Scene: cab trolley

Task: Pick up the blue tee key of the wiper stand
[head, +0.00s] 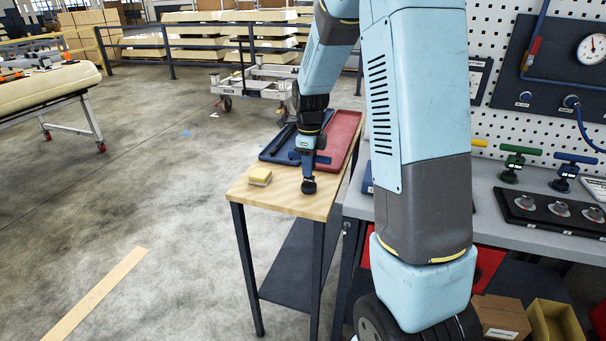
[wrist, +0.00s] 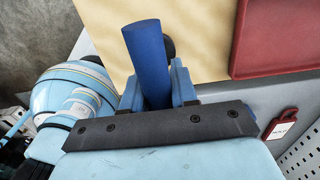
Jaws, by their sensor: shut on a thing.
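My gripper (head: 308,150) is over the small wooden-topped table in the head view, pointing down. In the wrist view, my gripper (wrist: 158,92) is shut on a dark blue round bar (wrist: 146,52), the blue tee key's handle. In the head view the blue tee key (head: 309,174) hangs under the jaws, with a dark round end low over the table's near part. I cannot tell whether that end touches the wood. Another blue tee key (head: 570,168) and a green one (head: 516,163) stand on the grey bench at the right.
The wooden table (head: 262,200) bears a blue tray (head: 271,151) with dark long things, a red tray (head: 342,137) and a yellow sponge-like block (head: 260,176). A knob panel (head: 553,212) lies on the bench.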

